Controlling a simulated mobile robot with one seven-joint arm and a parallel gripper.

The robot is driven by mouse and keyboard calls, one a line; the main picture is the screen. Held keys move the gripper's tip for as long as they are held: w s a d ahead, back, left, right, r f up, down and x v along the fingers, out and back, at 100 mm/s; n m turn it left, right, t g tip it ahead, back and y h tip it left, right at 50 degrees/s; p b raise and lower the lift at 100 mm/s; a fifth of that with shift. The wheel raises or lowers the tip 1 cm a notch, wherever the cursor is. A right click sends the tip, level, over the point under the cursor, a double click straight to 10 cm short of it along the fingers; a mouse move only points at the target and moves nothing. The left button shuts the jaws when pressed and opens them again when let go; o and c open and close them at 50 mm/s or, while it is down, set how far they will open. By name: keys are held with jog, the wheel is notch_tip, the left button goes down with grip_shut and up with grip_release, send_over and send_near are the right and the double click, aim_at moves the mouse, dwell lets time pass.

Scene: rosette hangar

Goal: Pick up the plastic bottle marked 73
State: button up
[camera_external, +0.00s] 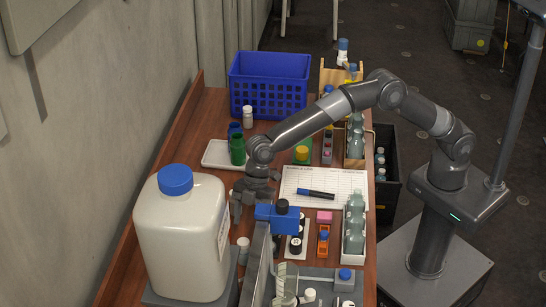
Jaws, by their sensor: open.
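My gripper (243,200) is open above the table, between the large white jug (185,245) with a blue cap and a blue block (277,217). No number 73 is legible on any bottle in this view, so I cannot tell which one bears it. Several pale green bottles stand in a white box (352,258) at the right edge, and more stand in a wooden box (355,162) behind it. What lies directly under my gripper is partly hidden.
A blue crate (268,88) stands at the back of the wooden table. A white tray (217,155) lies at left, and a paper sheet (335,184) with a dark marker (315,193) lies mid-table. The wall is close on the left. A black crate (388,200) stands beyond the right edge.

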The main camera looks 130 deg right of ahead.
aim_at(245, 250)
jog(key=x, duration=0.5)
jog(key=shift+w+f, duration=0.15)
jog(key=shift+f, duration=0.05)
jog(key=shift+w+x, duration=0.2)
jog(key=shift+x, duration=2.55)
jog(key=shift+a+r, duration=0.15)
jog(key=shift+r, duration=0.05)
jog(key=shift+c, duration=0.4)
jog(key=c, duration=1)
jog(key=shift+r, duration=0.1)
